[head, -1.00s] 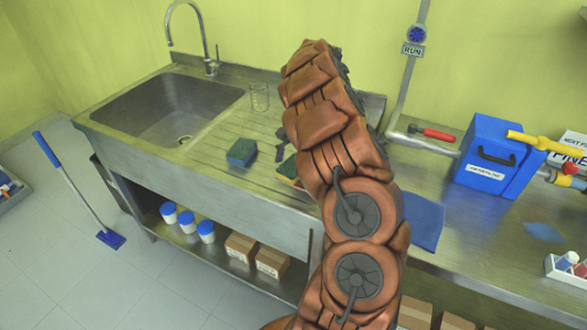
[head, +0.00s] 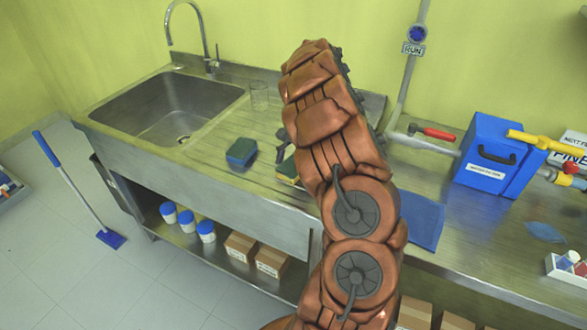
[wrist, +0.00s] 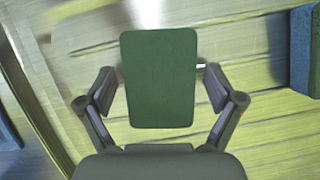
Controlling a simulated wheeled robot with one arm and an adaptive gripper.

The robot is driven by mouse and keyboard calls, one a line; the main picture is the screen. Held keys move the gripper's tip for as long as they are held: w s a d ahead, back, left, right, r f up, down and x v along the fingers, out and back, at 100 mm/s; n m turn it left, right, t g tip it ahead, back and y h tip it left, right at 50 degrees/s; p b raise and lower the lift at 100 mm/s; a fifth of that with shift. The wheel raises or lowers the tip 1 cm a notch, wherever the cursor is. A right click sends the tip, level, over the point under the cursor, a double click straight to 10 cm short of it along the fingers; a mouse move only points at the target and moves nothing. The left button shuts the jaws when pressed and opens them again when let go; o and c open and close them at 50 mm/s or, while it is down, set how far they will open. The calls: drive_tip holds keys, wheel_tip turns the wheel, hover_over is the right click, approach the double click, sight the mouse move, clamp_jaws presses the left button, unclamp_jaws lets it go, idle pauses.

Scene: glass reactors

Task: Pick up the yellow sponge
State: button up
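The yellow sponge (head: 288,171) lies on the grooved steel drainboard, partly hidden by my arm in the head view. It has a dark green top and a yellow side. In the wrist view the sponge (wrist: 160,80) shows only its green face, between my fingers. My gripper (wrist: 160,88) is open, with one finger on each side of the sponge and a visible gap on both sides. I cannot tell how far above it the fingertips are. In the head view my arm hides most of the gripper.
A blue sponge with a green top (head: 241,152) lies to the left; its edge shows in the wrist view (wrist: 301,50). A glass beaker (head: 259,95) stands behind. The sink basin (head: 135,118) is further left. A blue cloth (head: 424,220) lies right of my arm.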

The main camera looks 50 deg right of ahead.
sight(290, 167)
drive_tip(key=c, duration=0.6)
drive_tip(key=shift+r, duration=0.3)
drive_tip(key=shift+r+b, duration=0.65)
drive_tip(key=shift+r, duration=1)
drive_tip(key=s+a+b, duration=0.1)
drive_tip(key=s, duration=0.4)
drive_tip(key=s+a+r+b, duration=0.1)
drive_tip(key=s, duration=0.4)
drive_tip(key=s+a+b, duration=0.1)
drive_tip(key=s+b, duration=0.1)
drive_tip(key=s, duration=0.3)
drive_tip(key=shift+s+r, duration=0.3)
drive_tip(key=shift+s, duration=0.1)
